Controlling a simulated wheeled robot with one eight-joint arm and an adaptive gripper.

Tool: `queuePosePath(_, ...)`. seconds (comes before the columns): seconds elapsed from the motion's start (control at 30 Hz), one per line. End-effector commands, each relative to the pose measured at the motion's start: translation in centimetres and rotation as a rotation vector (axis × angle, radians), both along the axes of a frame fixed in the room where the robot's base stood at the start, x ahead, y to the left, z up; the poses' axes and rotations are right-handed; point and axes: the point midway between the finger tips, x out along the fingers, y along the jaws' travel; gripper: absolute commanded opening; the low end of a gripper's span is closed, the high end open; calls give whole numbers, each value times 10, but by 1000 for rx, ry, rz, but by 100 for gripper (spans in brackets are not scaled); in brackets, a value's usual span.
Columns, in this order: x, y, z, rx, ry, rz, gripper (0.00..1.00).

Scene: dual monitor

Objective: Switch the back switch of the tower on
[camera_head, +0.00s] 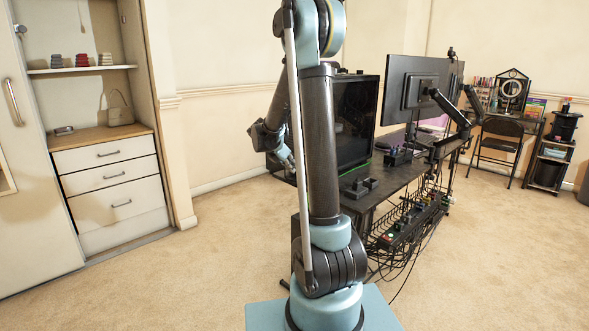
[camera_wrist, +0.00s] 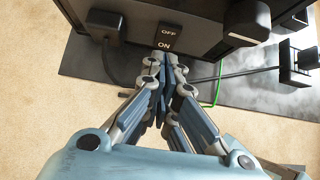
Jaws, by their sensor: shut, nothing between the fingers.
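The back switch (camera_wrist: 167,38) is a black rocker marked OFF and ON, on the back of the dark tower (camera_wrist: 205,44) at the top of the wrist view. OFF is above ON in the picture. My gripper (camera_wrist: 162,62) is shut and empty, with its fingertips right by the ON end. I cannot tell whether they touch the switch or which way it is tilted. In the head view the tower (camera_head: 357,120) stands on the desk, and my gripper (camera_head: 284,157) is beside its left side, partly hidden by my arm. The switch is hidden there.
In the wrist view, a black plug (camera_wrist: 104,24) sits left of the switch and another (camera_wrist: 249,20) right of it, both with cables. The desk (camera_head: 395,181) also bears monitors (camera_head: 405,90). Carpet left of the desk is clear.

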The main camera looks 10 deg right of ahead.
Motion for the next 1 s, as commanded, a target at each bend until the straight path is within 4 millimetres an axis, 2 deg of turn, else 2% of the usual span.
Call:
queuePosePath(0.1, -9, 19, 5, 0, 2, 3, 0)
queuePosePath(0.43, -29, 51, 55, 1, 3, 4, 0)
queuePosePath(0.7, -38, 63, 77, 2, 2, -1, 0)
queuePosePath(1.0, -40, 64, 80, 2, 2, -3, 0)
